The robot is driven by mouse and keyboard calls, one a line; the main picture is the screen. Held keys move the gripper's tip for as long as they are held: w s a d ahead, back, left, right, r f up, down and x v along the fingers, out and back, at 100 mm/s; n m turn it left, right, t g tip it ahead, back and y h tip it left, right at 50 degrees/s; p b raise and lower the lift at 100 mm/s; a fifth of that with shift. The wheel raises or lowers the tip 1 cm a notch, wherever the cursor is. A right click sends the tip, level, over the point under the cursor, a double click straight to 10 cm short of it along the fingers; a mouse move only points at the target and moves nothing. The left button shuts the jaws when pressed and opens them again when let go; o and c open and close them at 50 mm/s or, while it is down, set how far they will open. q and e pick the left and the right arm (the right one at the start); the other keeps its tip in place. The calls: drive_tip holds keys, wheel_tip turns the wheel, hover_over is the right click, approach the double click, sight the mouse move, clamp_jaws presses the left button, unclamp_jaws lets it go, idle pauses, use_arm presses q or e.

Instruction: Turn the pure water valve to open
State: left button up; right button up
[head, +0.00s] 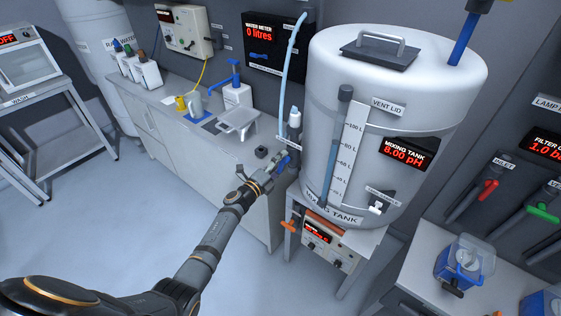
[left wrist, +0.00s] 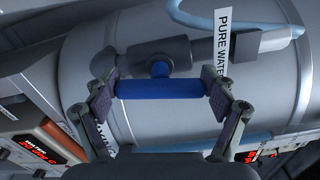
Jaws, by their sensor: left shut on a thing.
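The pure water valve has a blue bar handle (left wrist: 160,88) on a dark grey body (left wrist: 158,57), seen in the left wrist view beside a white "PURE WATE…" label (left wrist: 221,42). My left gripper (left wrist: 160,90) has one finger at each end of the blue handle and is shut on it. In the head view my left gripper (head: 268,174) reaches the valve at the left side of the white mixing tank (head: 390,80). The blue handle (head: 284,161) shows only in part there. The handle lies level across the left wrist view. My right gripper is not in view.
A pale blue hose (head: 291,70) runs down to the valve. A water meter (head: 262,40) reads 0 litres. Open floor lies at left.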

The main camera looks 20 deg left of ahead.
use_arm(q)
drive_tip(key=shift+n, duration=0.8)
drive_tip(key=shift+f+p, duration=0.1)
drive_tip(key=shift+p, duration=0.2)
drive_tip(key=o, duration=1)
drive_tip(key=shift+s, duration=0.1)
drive_tip(key=v, duration=1.1)
drive_tip(key=shift+s+a, duration=0.15)
drive_tip(key=shift+s, duration=0.25)
